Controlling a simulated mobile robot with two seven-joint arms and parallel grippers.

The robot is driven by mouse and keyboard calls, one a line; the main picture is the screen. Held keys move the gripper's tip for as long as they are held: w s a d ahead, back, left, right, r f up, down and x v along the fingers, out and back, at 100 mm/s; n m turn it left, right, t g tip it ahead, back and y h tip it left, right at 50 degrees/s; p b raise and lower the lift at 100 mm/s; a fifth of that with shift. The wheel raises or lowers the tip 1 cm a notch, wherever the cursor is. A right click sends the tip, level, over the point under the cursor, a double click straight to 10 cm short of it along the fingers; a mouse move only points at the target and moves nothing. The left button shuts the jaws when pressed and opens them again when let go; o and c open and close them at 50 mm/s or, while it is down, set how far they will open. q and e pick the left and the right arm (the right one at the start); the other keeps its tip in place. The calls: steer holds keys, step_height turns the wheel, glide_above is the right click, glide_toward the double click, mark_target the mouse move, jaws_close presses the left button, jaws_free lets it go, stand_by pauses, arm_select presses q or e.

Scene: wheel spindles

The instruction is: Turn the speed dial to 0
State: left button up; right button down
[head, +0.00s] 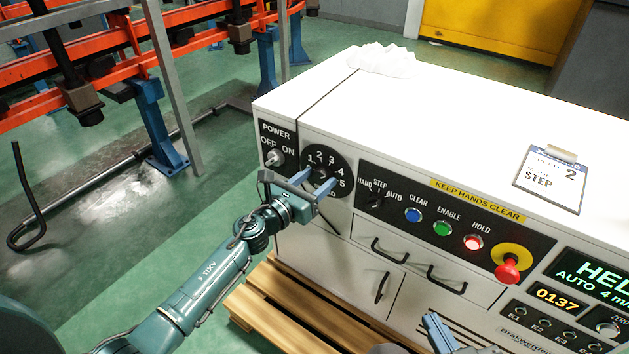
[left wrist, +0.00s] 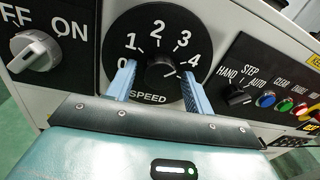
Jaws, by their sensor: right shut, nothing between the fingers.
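The speed dial is a black knob (left wrist: 160,72) on a round black plate marked 0 to 5 (left wrist: 172,22), and it also shows in the head view (head: 322,174). A pale mark on the knob appears to point right and slightly down, toward the 5 side; the 5 is hidden by a finger in the left wrist view. My left gripper (head: 311,188) is open in front of the plate, one blue finger on each side of the knob. Gaps show between fingers and knob in the left wrist view (left wrist: 159,86). My right gripper (head: 437,332) is shut and empty at the bottom, away from the dial.
The power switch (head: 274,157) is just left of the dial. The mode switch (head: 377,201), lit buttons and red stop knob (head: 508,268) are to the right. Drawer handles (head: 389,252) stick out below. A card reading STEP 2 (head: 549,182) lies on the cabinet top.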

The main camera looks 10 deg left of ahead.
arm_select(q)
steer(key=c, duration=0.8)
